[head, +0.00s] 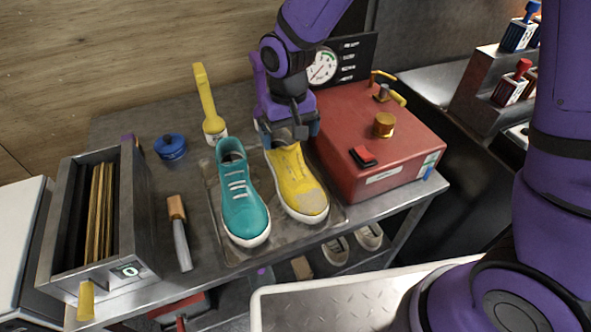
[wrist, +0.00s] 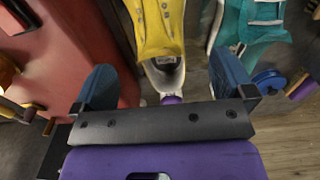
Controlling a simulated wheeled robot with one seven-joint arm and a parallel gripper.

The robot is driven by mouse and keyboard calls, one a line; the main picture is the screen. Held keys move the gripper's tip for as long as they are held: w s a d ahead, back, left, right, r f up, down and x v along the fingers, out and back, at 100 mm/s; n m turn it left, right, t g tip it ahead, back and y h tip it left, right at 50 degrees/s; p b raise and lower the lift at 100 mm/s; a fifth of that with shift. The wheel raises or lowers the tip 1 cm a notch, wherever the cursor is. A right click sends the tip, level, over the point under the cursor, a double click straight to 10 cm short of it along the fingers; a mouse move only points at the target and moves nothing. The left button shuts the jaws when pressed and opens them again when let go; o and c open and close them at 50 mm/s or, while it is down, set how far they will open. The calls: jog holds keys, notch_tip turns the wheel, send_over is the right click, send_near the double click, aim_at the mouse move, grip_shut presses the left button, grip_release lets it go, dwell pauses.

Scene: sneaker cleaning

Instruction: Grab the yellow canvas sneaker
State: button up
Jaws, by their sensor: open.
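The yellow canvas sneaker (head: 293,178) rests on a shallow metal tray (head: 232,258) on the bench, its toe toward the front and a greyish patch near the toe. My gripper (head: 288,132) is open above its heel end. In the wrist view, the yellow sneaker (wrist: 156,28) runs up from between the two blue fingers, with its heel opening near my gripper (wrist: 168,88). No grip on the shoe shows. The teal sneaker (head: 240,195) lies beside it to the left in the head view, and it shows at the upper right in the wrist view (wrist: 256,30).
A red machine (head: 375,145) stands close on the right of the yellow sneaker. A yellow-handled brush (head: 208,105), a blue round pot (head: 171,147), a wooden-handled tool (head: 179,232) and a metal slotted box (head: 98,215) are on the left. Pale shoes (head: 336,250) sit on the lower shelf.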

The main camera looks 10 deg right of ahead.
aim_at(292, 154)
jog(key=f, duration=0.8)
jog(key=shift+d, duration=0.35)
jog(key=c, duration=1.4)
